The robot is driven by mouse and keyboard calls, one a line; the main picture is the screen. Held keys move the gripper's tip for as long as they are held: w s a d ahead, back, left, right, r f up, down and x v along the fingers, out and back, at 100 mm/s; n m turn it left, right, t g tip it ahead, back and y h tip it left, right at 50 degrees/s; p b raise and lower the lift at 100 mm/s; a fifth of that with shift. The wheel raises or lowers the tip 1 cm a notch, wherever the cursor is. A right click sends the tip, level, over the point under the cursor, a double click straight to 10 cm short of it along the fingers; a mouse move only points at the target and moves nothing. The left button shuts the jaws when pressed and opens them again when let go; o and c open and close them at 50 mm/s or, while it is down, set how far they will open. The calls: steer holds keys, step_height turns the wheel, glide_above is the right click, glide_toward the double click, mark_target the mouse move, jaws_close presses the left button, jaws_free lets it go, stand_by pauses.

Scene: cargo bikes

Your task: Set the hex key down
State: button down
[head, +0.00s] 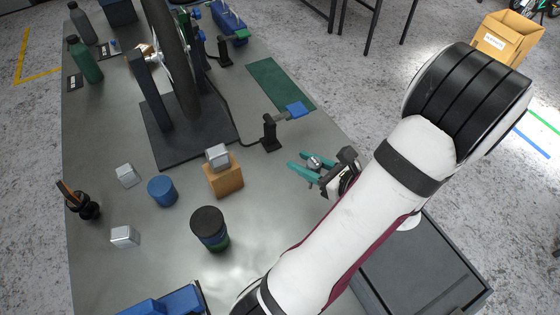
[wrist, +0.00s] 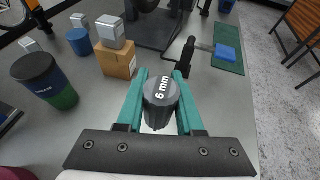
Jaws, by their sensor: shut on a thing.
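My gripper (head: 300,161) is over the right part of the grey table, with its teal fingers on either side of a dark grey round handle (head: 314,164). In the wrist view, my gripper (wrist: 160,76) is shut on this handle (wrist: 161,98), whose flat top reads "6 mm"; I take it to be the hex key. Its shaft is hidden below the handle. A green mat (head: 273,82) lies farther back near the right edge of the table; it also shows in the wrist view (wrist: 228,20).
A black stand (head: 270,133) and a blue block (head: 298,109) at the mat's near end are just beyond my gripper. A cardboard box (head: 226,181) with a silver block, a dark cup (head: 210,235) and a blue cylinder (head: 163,191) stand left. A wheel stand (head: 190,141) rises behind.

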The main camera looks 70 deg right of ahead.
steer(key=shift+s+a+r, duration=0.1)
steer(key=shift+s+r, duration=0.35)
steer(key=shift+s, duration=0.25)
steer(key=w+d+r+n+g+y, duration=0.1)
steer(key=w+d+n+y, duration=0.3)
steer(key=w+n+y, duration=0.5)
steer(key=w+d+r+n+g+y, duration=0.2)
steer(key=w+d+n+y, duration=0.2)
steer(key=w+n+y, duration=0.45)
steer(key=w+a+f+m+t+h, duration=0.2)
steer(key=w+a+m+h, duration=0.35)
steer(key=w, duration=0.45)
steer(key=w+a+f+m+t+h, duration=0.25)
steer(key=w+a+m+h, duration=0.3)
steer(key=w, duration=0.45)
steer(key=w+d+r+m+h, duration=0.1)
steer(key=w+m+h, duration=0.2)
steer(key=w, duration=1.5)
steer(key=w+a+f, duration=0.2)
steer(key=w+f, duration=0.1)
steer(key=w+a+f, duration=0.2)
steer(key=f, duration=0.1)
steer(key=w+a+f, duration=0.3)
steer(key=f, duration=0.1)
steer(key=shift+w, duration=0.3)
steer(key=shift+f, duration=0.15)
